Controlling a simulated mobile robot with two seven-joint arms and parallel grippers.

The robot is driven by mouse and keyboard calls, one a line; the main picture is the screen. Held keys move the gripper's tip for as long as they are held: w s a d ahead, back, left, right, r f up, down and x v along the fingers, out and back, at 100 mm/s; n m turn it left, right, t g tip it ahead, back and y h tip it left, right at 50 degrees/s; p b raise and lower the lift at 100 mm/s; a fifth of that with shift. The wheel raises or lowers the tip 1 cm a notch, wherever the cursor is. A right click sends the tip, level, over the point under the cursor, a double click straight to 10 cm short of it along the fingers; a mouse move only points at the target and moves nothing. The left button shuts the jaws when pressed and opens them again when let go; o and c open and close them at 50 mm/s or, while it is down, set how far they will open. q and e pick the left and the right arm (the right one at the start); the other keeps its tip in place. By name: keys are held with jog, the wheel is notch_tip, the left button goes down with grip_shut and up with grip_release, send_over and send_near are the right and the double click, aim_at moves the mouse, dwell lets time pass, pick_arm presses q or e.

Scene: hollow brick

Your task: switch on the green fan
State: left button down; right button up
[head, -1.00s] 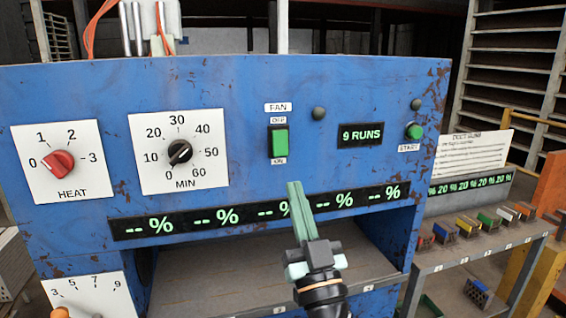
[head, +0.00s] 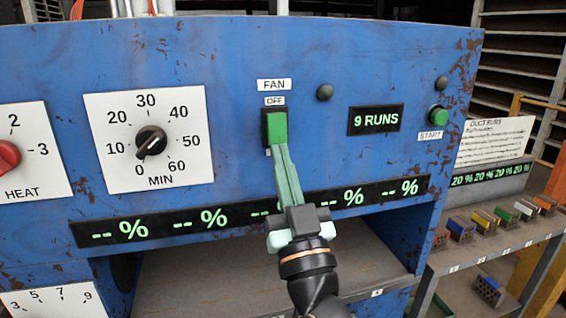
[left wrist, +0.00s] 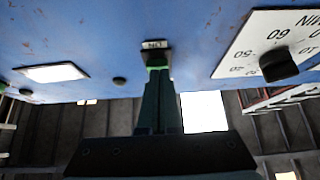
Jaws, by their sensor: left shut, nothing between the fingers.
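The green fan switch (head: 277,128) sits in a dark frame on the blue panel, under the FAN label (head: 274,85) and the OFF label. My left gripper (head: 280,150) is shut and empty, its fingertips at the lower end of the switch, hiding the ON label in the head view. In the left wrist view the fingertips (left wrist: 158,74) are at a green bit of the switch (left wrist: 157,65) near the ON label (left wrist: 155,45). Whether they touch it, and which end is pressed in, I cannot tell. The right gripper is not in view.
The panel also holds a dark lamp (head: 324,92), a 9 RUNS display (head: 375,119), a green START button (head: 438,114), the MIN dial (head: 150,140) and the red HEAT knob (head: 6,155). A strip of percent displays (head: 200,218) runs below. An open bay lies under it.

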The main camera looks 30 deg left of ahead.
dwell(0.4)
pick_arm(q)
jog(key=shift+w+a+f+t+y, duration=0.25)
jog(key=shift+w+a+t+y, duration=0.2)
jog(key=shift+y, duration=0.35)
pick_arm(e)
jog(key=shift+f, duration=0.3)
pick_arm(q)
jog(key=shift+s, duration=0.1)
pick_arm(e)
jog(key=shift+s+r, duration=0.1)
